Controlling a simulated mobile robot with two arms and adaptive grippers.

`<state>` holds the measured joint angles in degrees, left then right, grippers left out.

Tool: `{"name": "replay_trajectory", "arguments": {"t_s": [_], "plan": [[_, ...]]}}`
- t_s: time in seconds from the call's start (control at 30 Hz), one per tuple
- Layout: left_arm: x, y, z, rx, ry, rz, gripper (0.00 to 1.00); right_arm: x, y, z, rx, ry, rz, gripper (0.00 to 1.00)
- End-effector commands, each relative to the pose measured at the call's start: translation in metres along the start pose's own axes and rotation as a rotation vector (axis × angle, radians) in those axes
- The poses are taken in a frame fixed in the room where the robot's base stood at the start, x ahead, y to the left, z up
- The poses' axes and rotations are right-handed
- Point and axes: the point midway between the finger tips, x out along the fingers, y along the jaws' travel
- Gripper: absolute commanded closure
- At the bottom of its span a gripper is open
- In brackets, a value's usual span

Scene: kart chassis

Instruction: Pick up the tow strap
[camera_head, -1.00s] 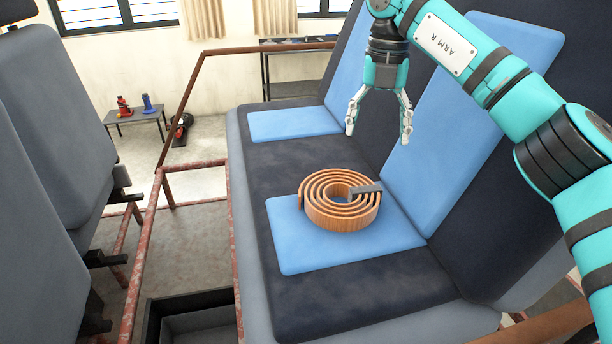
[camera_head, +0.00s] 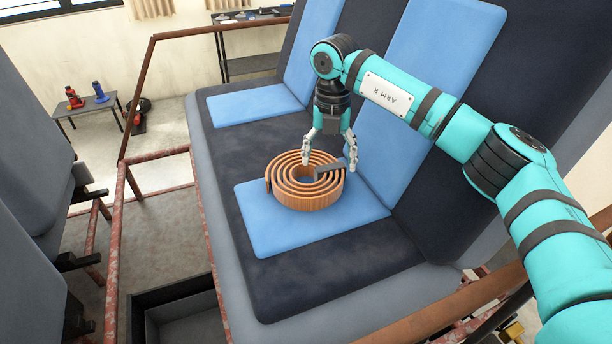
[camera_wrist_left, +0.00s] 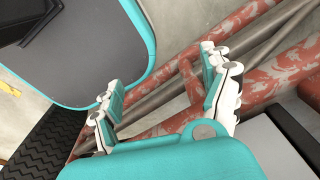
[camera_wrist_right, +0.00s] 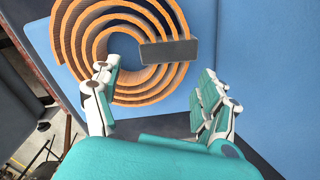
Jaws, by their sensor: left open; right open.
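The tow strap (camera_head: 303,196) is an orange-brown flat coil with a dark grey end piece (camera_head: 331,168). It lies on the light blue panel of the bench seat. My right gripper (camera_head: 332,166) is open and points down over the back part of the coil, close to the end piece. In the right wrist view the coil (camera_wrist_right: 75,50) and its grey end (camera_wrist_right: 169,52) show beyond the open, empty fingers (camera_wrist_right: 158,105). My left gripper (camera_wrist_left: 165,100) shows only in the left wrist view, open and empty, over rusty frame tubes.
The bench seat (camera_head: 290,285) has an upright backrest along its right side. Rusty frame tubes (camera_head: 114,250) and a dark open box (camera_head: 185,318) lie to the left. A small table (camera_head: 85,106) with red and blue items stands farther back.

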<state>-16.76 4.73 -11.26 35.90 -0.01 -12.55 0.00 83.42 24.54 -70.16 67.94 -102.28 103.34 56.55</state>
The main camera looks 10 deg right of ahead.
Motion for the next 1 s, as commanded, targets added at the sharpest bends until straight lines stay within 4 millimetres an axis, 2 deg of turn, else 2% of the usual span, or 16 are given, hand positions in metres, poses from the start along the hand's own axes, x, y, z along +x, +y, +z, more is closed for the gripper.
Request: {"name": "replay_trajectory", "arguments": {"t_s": [0.17, 0.3, 0.6, 1.0], "plan": [[-0.025, 0.0, 0.001, 0.0, -0.006, 0.001, 0.19, 0.022, -0.003, -0.004, 0.0, 0.005, -0.003, 0.23], [-0.029, 0.001, 0.005, 0.0, -0.011, 0.002, 0.19, 0.042, -0.003, -0.004, 0.001, 0.004, -0.002, 0.23], [-0.028, 0.003, 0.008, 0.004, -0.016, 0.004, 0.19, 0.048, -0.003, -0.003, 0.0, 0.0, -0.001, 0.23], [-0.028, 0.006, 0.007, 0.003, -0.016, 0.008, 0.19, 0.048, -0.002, -0.003, -0.001, 0.001, 0.0, 0.75]]}}
